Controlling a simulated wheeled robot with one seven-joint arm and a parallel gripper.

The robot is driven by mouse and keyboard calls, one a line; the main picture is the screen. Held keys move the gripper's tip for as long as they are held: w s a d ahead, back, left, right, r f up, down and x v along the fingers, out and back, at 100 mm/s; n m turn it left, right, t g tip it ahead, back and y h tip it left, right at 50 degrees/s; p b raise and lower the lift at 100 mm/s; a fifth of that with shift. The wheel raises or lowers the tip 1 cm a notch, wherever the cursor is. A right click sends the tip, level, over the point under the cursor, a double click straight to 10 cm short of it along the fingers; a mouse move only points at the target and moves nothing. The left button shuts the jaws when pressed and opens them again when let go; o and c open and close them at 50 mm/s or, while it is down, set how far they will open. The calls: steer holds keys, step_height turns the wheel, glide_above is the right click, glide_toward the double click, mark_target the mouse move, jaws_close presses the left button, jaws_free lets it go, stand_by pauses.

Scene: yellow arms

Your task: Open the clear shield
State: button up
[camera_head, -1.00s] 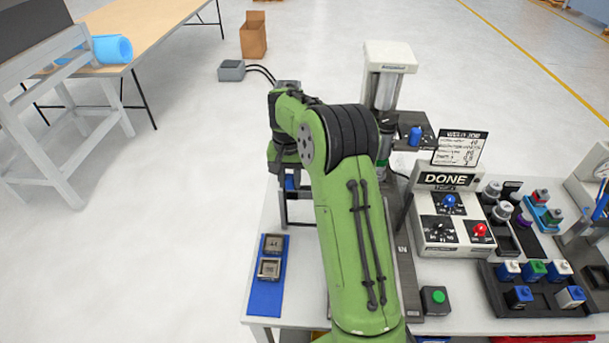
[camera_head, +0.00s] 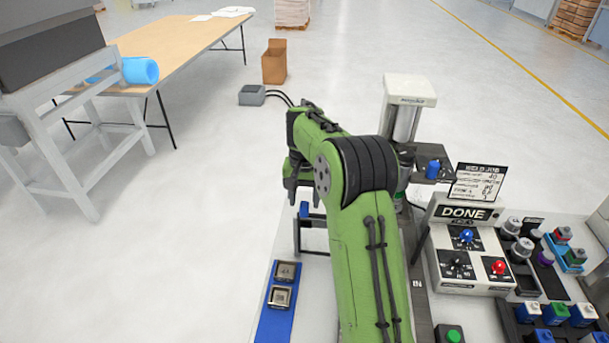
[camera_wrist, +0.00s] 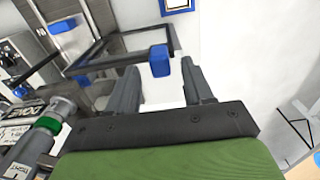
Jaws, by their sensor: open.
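The clear shield (camera_wrist: 120,42) shows in the wrist view as a see-through pane in a dark frame, with a blue handle (camera_wrist: 160,58) at its near edge. In the head view the shield's dark frame (camera_head: 312,236) and blue handle (camera_head: 304,209) show left of my green arm, which hides the rest. My gripper (camera_wrist: 160,70) is open, its two grey fingers on either side of the handle with gaps showing; contact cannot be told. In the head view the gripper (camera_head: 302,188) is just above the handle, partly hidden by my arm.
A blue tray (camera_head: 271,325) with two square parts lies left on the bench. A DONE control box (camera_head: 462,258), a green button (camera_head: 453,336) and part racks stand right of my arm. A blue-framed item (camera_wrist: 177,5) shows in the wrist view.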

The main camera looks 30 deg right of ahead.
step_height(320, 180, up, 13)
steer(key=p, duration=0.2)
steer(key=shift+f, duration=0.2)
steer(key=s+a+r+n+t+b, duration=0.1)
steer(key=s+a+r+n, duration=0.15)
steer(key=s, duration=0.45)
steer(key=s+a+r+n+t+b, duration=0.1)
steer(key=s+a+r+t, duration=0.1)
steer(key=s+a+r, duration=0.3)
steer(key=s+a+f+n+t, duration=0.1)
steer(key=s+a+f, duration=0.1)
steer(key=s+f, duration=0.3)
steer(key=s+a+f+n+t+b, duration=0.1)
steer(key=s+f, duration=0.4)
steer(key=s, duration=0.7)
steer(key=shift+s+a+n+t, duration=0.2)
steer(key=shift+a+n+t, duration=0.1)
steer(key=shift+a+n, duration=0.35)
